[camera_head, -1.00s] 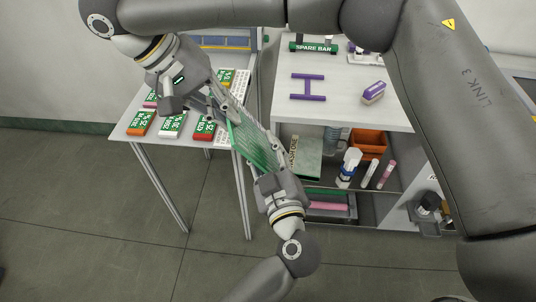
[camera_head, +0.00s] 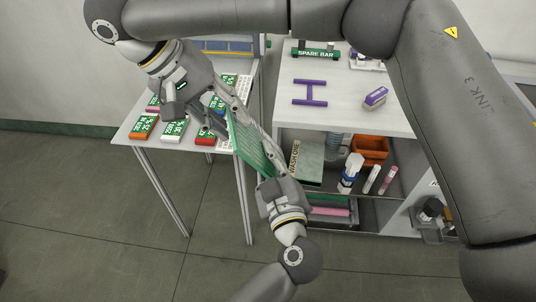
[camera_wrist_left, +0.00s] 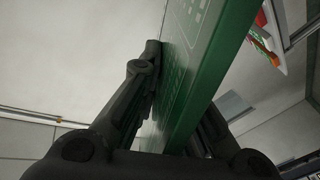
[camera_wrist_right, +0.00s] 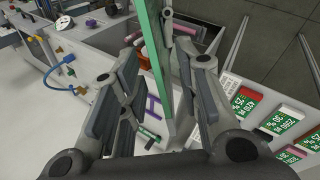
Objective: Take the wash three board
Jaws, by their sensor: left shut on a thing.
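A thin green board (camera_head: 246,142) is held up on a slant between my two grippers in the head view. My left gripper (camera_head: 268,162) is shut on its lower right end. The board's flat face with white print shows in the left wrist view (camera_wrist_left: 205,60), between the fingers. No name can be read on it. My right gripper (camera_head: 234,122) is at the upper left end. In the right wrist view its fingers stand apart on both sides of the board (camera_wrist_right: 152,50), with a gap on the left, so it looks open.
A green board labelled "WASH ONE" (camera_head: 308,165) sits on the shelf below the right table (camera_head: 340,115), beside bottles and an orange bin (camera_head: 370,148). Labelled blocks (camera_head: 174,130) cover the left table. A purple H-shaped piece (camera_head: 309,92) lies on the right table.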

